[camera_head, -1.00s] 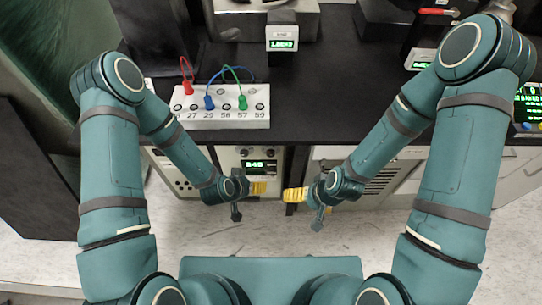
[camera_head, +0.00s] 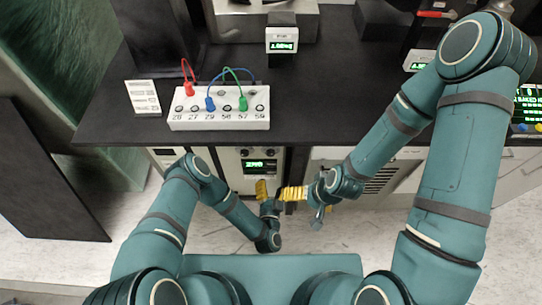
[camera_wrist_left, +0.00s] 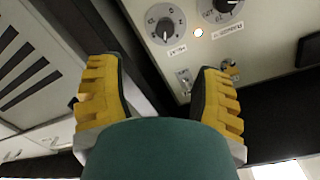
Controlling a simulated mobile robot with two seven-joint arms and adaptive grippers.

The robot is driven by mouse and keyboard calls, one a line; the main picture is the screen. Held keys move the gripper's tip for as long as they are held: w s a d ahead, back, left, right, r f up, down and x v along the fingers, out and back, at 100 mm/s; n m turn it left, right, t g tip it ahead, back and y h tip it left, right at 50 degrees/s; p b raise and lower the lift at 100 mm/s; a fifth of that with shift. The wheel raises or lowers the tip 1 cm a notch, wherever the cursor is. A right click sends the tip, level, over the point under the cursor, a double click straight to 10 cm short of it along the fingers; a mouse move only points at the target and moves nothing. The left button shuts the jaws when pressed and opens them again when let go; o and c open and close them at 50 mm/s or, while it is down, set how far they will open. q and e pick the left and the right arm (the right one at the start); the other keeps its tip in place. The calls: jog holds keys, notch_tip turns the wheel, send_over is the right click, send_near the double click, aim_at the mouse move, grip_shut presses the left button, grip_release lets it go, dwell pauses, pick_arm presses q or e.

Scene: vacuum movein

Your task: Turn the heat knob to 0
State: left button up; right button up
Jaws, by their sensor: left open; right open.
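The front panel of a cabinet under the bench (camera_head: 236,176) carries two dark knobs, left (camera_head: 245,152) and right (camera_head: 270,152), above a green display. In the left wrist view the knobs are larger, left (camera_wrist_left: 165,26) and right (camera_wrist_left: 222,9), each with a dial scale and a small label below. I cannot read which one is heat. My left gripper (camera_head: 262,190) is open and empty in front of the panel, apart from the knobs; its yellow fingers also show in the left wrist view (camera_wrist_left: 158,95).
The black bench top (camera_head: 330,100) overhangs the panel. A white socket block (camera_head: 225,120) with red, blue and green leads stands near its front edge. A small lit lamp (camera_wrist_left: 198,33) sits between the knobs. Grey floor lies open below.

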aim_at(271, 155)
pick_arm(q)
jog(key=shift+t+y, duration=0.3)
jog(key=shift+y, duration=0.2)
jog(key=w+b, duration=0.3)
jog(key=w, duration=0.9)
jog(key=shift+w, duration=0.4)
grip_shut()
